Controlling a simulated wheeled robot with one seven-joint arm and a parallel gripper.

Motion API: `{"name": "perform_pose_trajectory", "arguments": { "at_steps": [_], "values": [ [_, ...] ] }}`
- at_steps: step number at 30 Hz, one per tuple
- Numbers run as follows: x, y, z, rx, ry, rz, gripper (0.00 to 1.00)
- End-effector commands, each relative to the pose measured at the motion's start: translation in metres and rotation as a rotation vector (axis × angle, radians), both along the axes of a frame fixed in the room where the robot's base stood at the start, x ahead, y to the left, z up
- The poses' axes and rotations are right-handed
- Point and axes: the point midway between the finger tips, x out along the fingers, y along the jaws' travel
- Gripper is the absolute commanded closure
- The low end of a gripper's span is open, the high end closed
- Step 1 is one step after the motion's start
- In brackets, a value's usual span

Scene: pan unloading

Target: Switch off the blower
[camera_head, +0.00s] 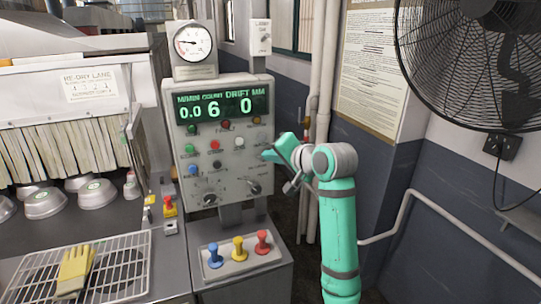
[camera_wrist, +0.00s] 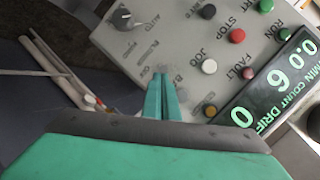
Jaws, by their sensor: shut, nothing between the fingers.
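The grey control panel (camera_head: 222,150) stands in the middle of the head view, with buttons, knobs and a green-lit display. I cannot make out which control is the blower's. My gripper (camera_head: 270,154) is shut and empty at the panel's right edge, below the amber button (camera_head: 257,120). In the wrist view, my closed fingers (camera_wrist: 161,82) point at the panel face, between the white JOG button (camera_wrist: 209,67) and the lower right knob (camera_wrist: 125,20). The fingertips partly cover a small label there. Whether they touch the panel I cannot tell.
Blue, yellow and red levers (camera_head: 239,249) stand below the panel. A small switch box (camera_head: 260,37) and a gauge (camera_head: 193,43) sit on top. A wire rack (camera_head: 125,262) with a yellow glove is at left. Pipes and a fan (camera_head: 475,60) are at right.

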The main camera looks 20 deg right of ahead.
Motion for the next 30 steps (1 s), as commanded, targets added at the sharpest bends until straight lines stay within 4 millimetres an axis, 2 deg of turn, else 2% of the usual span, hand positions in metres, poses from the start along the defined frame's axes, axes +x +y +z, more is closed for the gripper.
{"name": "perform_pose_trajectory", "arguments": {
  "at_steps": [17, 30],
  "values": [
    [-0.004, 0.001, -0.011, 0.008, -0.148, 0.001, 1.00],
    [-0.007, 0.001, -0.031, 0.020, -0.454, 0.001, 1.00]
  ]
}}
